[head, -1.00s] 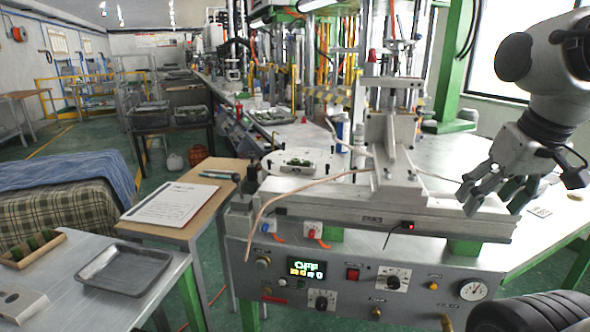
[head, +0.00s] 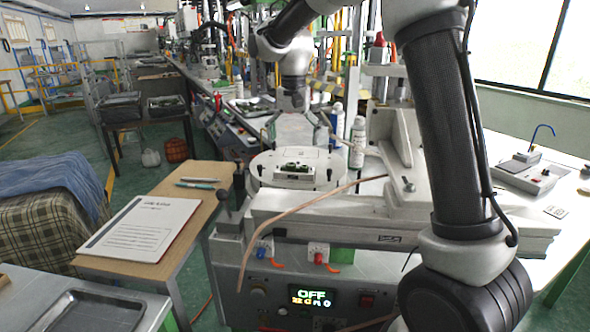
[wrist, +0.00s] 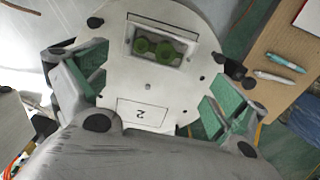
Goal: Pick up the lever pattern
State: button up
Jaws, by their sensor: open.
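In the wrist view a green part with two round bosses, which looks like the lever pattern (wrist: 160,50), sits in a rectangular pale mould block (wrist: 133,33). The block lies on a round white plate marked 2 (wrist: 195,85). In the head view the block (head: 294,176) is on the same plate (head: 262,175), and the part shows only as small dark shapes. My gripper (head: 297,132) is open and empty above the plate, pointing down. In the wrist view its fingers (wrist: 155,92) are spread wide, one on each side of the plate; the part is ahead of them, toward the top.
A pipe (head: 300,203) crosses the machine front near the plate. Bottles (head: 357,142) stand just right of the gripper. A clamp block (head: 392,135) is further right.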

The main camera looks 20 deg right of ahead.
aim_at(295, 164)
jog(key=f, duration=0.7)
jog(key=shift+s, duration=0.35)
jog(key=c, duration=1.3)
